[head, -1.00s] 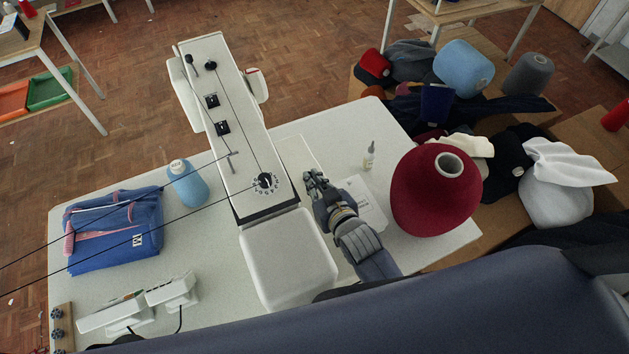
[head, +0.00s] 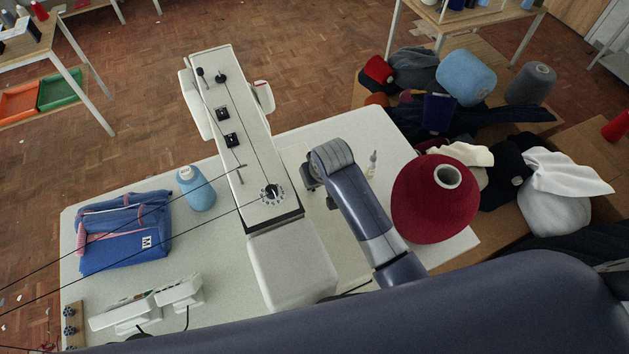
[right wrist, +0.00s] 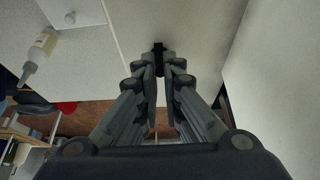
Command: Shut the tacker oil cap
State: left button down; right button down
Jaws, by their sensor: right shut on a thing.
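The white tacker (head: 236,150) stands on the pale table, its long arm pointing away from me. My right gripper (head: 308,182) is at the right side of the tacker, mostly hidden under my own arm in the head view. In the right wrist view its two fingers (right wrist: 159,62) come together on a small dark piece (right wrist: 158,50) against a pale surface. The piece looks like the oil cap, but it is too small and covered to tell how far it is closed. My left gripper is not in view.
A small oil bottle (head: 372,165) stands to the right of my arm, and a big red yarn cone (head: 432,205) is beyond it. A blue cone (head: 196,188) and folded blue garment (head: 122,230) lie left of the tacker. Thin threads cross the left side.

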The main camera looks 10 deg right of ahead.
aim_at(314, 191)
jog(key=shift+w+a+f+g+h, duration=0.15)
jog(key=shift+w+g, duration=0.15)
jog(key=shift+g, duration=0.4)
jog(key=shift+w+f+g+h, duration=0.15)
jog(key=shift+w+g, duration=0.1)
jog(key=shift+g, duration=0.45)
jog(key=c, duration=1.6)
grip_release()
jog(key=shift+c, duration=0.2)
jog(key=shift+w, duration=0.1)
notch_tip(314, 191, up, 12)
jog(key=s, duration=0.2)
jog(key=shift+d, duration=0.2)
jog(key=shift+s+f, duration=0.1)
jog(key=shift+f, duration=0.05)
